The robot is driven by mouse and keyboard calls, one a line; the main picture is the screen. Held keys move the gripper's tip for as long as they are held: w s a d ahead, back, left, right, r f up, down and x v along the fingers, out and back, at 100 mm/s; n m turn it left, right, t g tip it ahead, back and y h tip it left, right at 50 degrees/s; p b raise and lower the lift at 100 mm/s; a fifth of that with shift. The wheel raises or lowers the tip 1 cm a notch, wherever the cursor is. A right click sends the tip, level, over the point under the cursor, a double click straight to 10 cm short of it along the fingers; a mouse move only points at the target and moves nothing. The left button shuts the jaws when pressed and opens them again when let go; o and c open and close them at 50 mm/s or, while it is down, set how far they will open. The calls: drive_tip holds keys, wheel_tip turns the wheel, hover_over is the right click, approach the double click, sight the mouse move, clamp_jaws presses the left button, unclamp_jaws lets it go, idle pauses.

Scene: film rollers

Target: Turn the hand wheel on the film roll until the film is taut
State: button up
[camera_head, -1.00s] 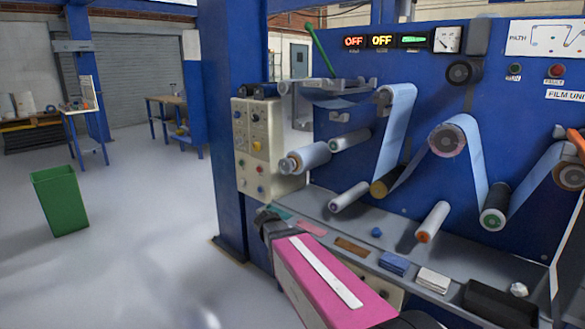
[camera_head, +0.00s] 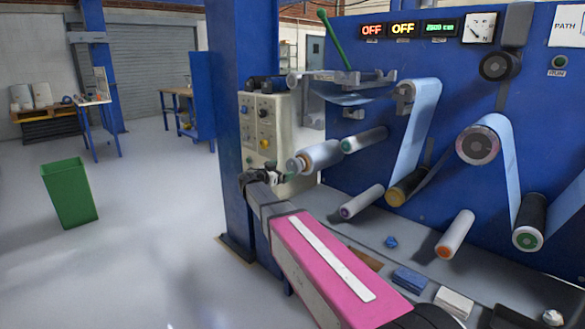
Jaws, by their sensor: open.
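The film roll (camera_head: 322,154) is a pale blue cylinder sticking out of the blue machine, left of centre. Its near end has an orange-ringed cap (camera_head: 302,164); I cannot tell whether this is the hand wheel. The pale blue film (camera_head: 417,130) runs down to a yellow-ended roller (camera_head: 397,196), up over a large grey roller (camera_head: 477,145) and down to a green-ended roller (camera_head: 528,237). A loose-looking sheet lies at the upper left. My gripper (camera_head: 282,178), small and dark, is open just left of and below the roll's end. Contact cannot be made out.
A cream control box (camera_head: 266,128) stands close behind my gripper, beside a blue column (camera_head: 238,55). The ledge below holds a blue box (camera_head: 411,280) and a white stack (camera_head: 454,302). A green bin (camera_head: 70,192) stands on open floor at left.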

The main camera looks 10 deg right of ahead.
sight(292, 166)
drive_tip(key=x, duration=0.6)
drive_tip(key=shift+w+d, duration=0.15)
drive_tip(key=shift+d, duration=0.05)
drive_tip(key=c, duration=0.8)
